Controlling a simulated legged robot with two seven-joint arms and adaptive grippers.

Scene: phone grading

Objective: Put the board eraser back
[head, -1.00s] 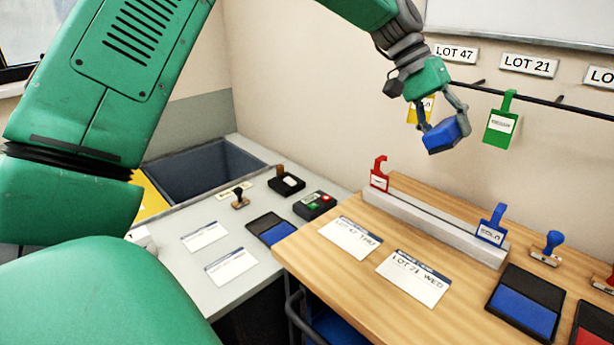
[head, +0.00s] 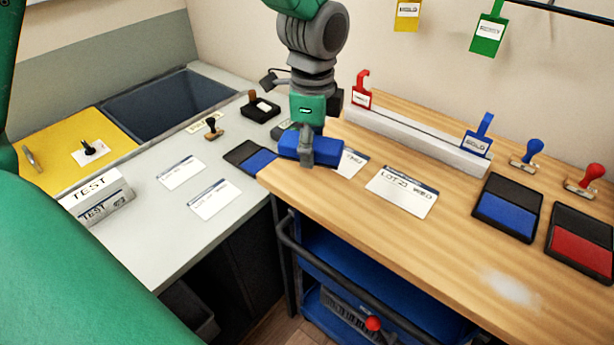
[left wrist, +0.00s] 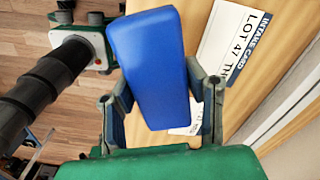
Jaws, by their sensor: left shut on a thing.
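The board eraser (head: 318,152) is a blue block. My left gripper (head: 307,150) is shut on it and holds it in front of the wooden bench's left corner in the head view. In the left wrist view the blue eraser (left wrist: 152,65) sits between the two fingers of my left gripper (left wrist: 160,105), with the bench and a LOT 47 card beyond it. Whether the eraser touches the bench cannot be told. It hides part of the LOT 47 card (head: 353,162). My right gripper is not clearly seen in the head view.
A grey counter (head: 150,230) with cards stands left. A blue cart (head: 350,265) is below. A pale smudge (head: 510,288) marks the bench front.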

